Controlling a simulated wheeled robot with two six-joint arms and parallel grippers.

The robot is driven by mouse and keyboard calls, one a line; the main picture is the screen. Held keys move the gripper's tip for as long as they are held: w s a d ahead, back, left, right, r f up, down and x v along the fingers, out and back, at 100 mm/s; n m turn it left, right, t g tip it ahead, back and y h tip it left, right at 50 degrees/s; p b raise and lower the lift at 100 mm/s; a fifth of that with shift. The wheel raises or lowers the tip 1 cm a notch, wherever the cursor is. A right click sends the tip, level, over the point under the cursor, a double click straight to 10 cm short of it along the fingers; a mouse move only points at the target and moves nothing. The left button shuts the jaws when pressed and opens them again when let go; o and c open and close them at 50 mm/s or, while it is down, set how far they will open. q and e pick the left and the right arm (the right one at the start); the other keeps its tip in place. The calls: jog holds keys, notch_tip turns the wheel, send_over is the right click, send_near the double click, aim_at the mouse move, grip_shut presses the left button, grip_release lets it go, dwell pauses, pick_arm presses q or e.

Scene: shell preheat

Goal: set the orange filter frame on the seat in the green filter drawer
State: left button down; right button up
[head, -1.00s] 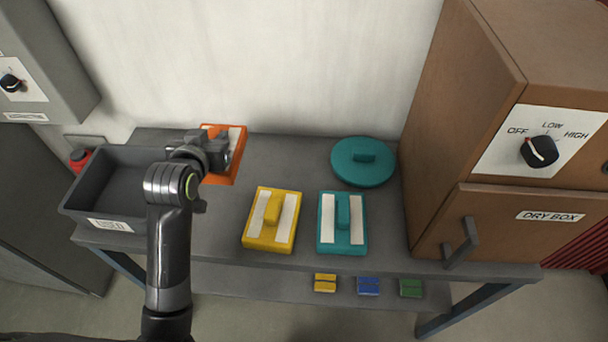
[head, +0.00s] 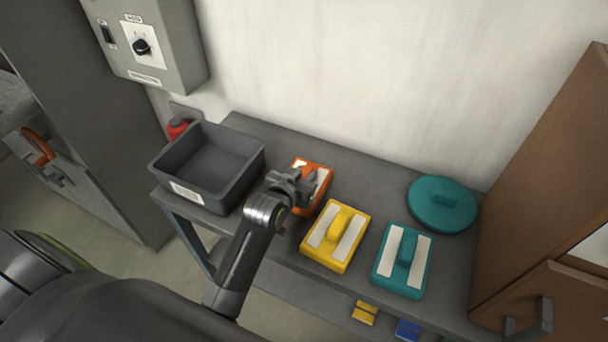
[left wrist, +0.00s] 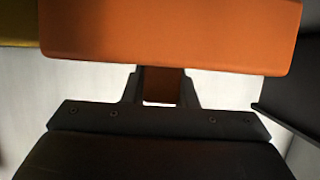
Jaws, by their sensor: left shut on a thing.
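The orange filter frame (head: 319,203) is at the grey table, between the dark grey bin and the yellow frame. My left gripper (head: 306,187) is over it and shut on its raised handle. In the left wrist view the orange frame (left wrist: 170,35) spans the top, and its handle sits between the fingers (left wrist: 162,87). Pale strips show on both sides of the handle. I cannot tell whether the frame touches the table. No green filter drawer or seat is in view. My right gripper is not in view.
A yellow frame (head: 336,236) and a teal frame (head: 403,261) lie close to the right. A round teal lid (head: 442,204) is behind them. The grey bin (head: 180,170) stands left. A brown cabinet (head: 545,190) borders the right. An orange handle (head: 38,147) shows at far left.

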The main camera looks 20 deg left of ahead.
pick_arm(q)
jog(key=shift+f, duration=0.15)
jog(key=c, duration=1.6)
grip_release()
jog(key=shift+f, duration=0.15)
jog(key=o, duration=0.4)
jog(key=shift+o, duration=0.2)
